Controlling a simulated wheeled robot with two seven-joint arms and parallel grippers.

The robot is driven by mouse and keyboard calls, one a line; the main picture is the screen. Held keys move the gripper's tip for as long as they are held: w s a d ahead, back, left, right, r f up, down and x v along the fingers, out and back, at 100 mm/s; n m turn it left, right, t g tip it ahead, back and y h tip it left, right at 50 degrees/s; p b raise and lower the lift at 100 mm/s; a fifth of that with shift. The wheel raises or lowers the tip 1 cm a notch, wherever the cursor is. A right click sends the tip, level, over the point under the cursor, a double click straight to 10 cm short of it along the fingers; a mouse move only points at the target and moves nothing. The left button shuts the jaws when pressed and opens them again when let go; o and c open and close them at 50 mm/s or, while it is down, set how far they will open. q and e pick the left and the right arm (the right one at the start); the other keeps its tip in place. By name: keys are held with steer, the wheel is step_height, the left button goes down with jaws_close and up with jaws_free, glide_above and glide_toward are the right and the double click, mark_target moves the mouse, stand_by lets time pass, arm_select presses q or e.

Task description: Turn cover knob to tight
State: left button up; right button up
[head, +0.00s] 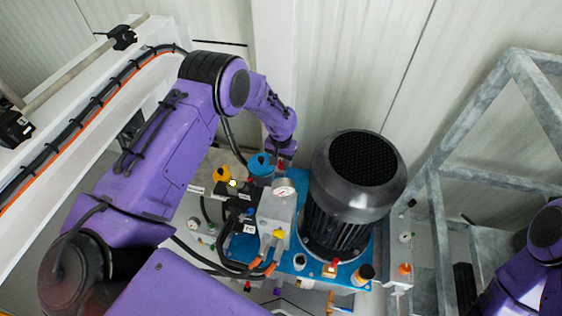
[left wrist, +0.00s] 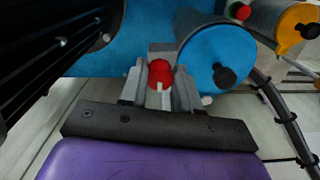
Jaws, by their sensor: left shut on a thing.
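The knob (left wrist: 160,72) is a small red cap with a whitish part below it, in the left wrist view. It sits between the two grey fingers of my left gripper (left wrist: 162,88), which are shut on it. A small red spot near the left gripper (head: 279,157) shows in the head view, but the fingers there are too small to make out. The knob's marking for tight cannot be read. My right arm enters at the lower right of the head view, and its gripper is out of frame.
A blue round cap (left wrist: 218,60) with a black knob stands close beside the fingers. A large black motor (head: 358,180) stands right of the gripper on the blue base. A pressure gauge (head: 284,188) and hoses lie in front. A grey metal frame (head: 470,120) is at right.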

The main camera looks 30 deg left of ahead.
mark_target(281, 163)
stand_by(0.3)
arm_select(q)
steer(key=shift+w, duration=0.1)
steer(key=o, duration=1.1)
steer(key=shift+c, duration=0.2)
step_height(281, 163, up, 11)
steer(key=shift+f, duration=0.2)
